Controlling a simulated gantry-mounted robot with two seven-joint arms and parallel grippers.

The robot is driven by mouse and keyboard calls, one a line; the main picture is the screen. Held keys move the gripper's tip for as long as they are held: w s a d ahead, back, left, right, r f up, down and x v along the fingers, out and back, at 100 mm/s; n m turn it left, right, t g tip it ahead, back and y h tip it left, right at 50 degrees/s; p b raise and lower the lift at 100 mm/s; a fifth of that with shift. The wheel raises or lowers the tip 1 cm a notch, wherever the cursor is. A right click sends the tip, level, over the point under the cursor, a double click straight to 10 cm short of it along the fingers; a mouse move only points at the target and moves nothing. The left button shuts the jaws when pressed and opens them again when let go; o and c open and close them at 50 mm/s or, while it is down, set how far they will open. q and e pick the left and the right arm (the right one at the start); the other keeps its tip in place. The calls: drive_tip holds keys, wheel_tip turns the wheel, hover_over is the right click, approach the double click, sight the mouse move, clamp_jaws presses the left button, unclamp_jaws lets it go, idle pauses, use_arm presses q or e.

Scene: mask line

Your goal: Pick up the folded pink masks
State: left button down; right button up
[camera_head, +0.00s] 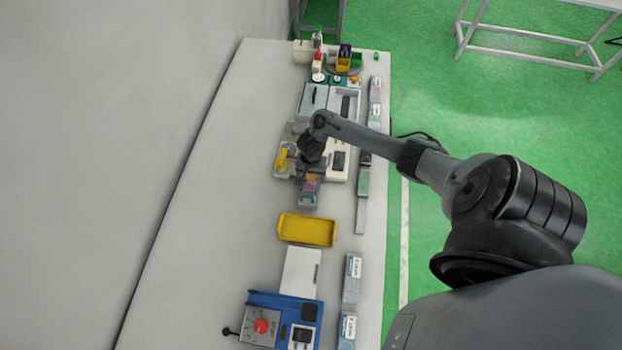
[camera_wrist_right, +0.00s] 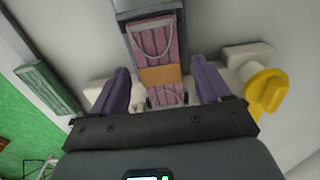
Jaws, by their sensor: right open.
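The folded pink masks (camera_wrist_right: 152,42) form a narrow pleated stack with white ear loops and a tan band across it. In the right wrist view the stack lies in a grey holder (camera_wrist_right: 122,20), running from top centre down between my fingers. My right gripper (camera_wrist_right: 160,72) is open, one dark finger on each side of the stack with visible gaps. The stack's near end is partly hidden by the gripper body. In the head view the masks (camera_head: 312,184) are a small pink patch just below my right gripper (camera_head: 308,163). My left gripper is not in view.
A yellow lever (camera_wrist_right: 264,92) on a pale fixture stands beside the right finger; it also shows in the head view (camera_head: 282,158). A yellow tray (camera_head: 307,230) and a blue machine (camera_head: 312,296) stand nearer. Boxes line the table's right edge; the table's left side is clear.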

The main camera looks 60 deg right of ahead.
drive_tip(key=c, duration=1.1)
drive_tip(key=shift+r, duration=0.2)
